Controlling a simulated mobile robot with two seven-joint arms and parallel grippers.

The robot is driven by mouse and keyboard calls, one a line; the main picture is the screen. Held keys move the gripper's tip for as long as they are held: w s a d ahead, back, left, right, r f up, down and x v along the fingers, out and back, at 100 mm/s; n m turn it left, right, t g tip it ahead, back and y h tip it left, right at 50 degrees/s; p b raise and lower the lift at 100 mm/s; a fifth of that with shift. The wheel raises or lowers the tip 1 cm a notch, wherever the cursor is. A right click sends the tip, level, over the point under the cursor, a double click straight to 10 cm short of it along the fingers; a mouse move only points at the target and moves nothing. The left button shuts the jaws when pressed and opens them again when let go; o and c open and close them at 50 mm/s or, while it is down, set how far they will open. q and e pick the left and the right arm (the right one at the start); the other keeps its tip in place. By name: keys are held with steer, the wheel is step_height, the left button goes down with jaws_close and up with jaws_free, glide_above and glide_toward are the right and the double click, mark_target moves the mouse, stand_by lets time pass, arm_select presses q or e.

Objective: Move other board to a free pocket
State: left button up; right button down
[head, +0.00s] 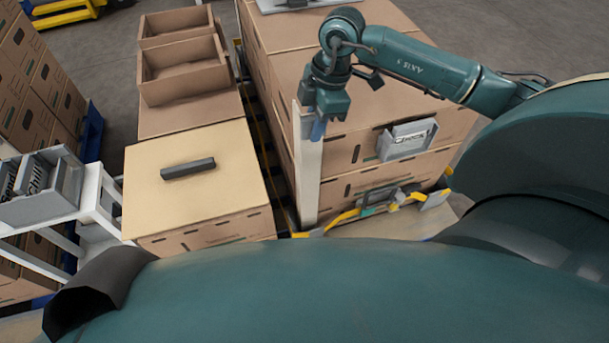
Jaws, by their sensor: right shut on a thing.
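A long, narrow white board (308,175) stands upright at the near left corner of the right-hand carton stack. My right gripper (318,128) is at its upper part, pointing down, and is shut on it; the fingers partly hide its top. The board's lower end is close to the yellow strap; I cannot tell whether it touches the floor or pallet. My left gripper is not in view. A grey holder (55,205) with labelled pieces in it is at the left edge; I cannot tell whether any of its pockets is free.
The right-hand carton stack (360,190) bears a grey label holder (407,138) on its front. A yellow strap (343,217) lies along its base. A dark bar (188,168) lies on a closed carton (235,190). Open cartons (185,92) stand behind it. A narrow gap separates the stacks.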

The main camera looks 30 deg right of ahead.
steer(key=shift+s+a+r+p, duration=0.1)
steer(key=shift+a+r+p, duration=0.1)
steer(key=shift+p, duration=0.25)
stand_by(0.5)
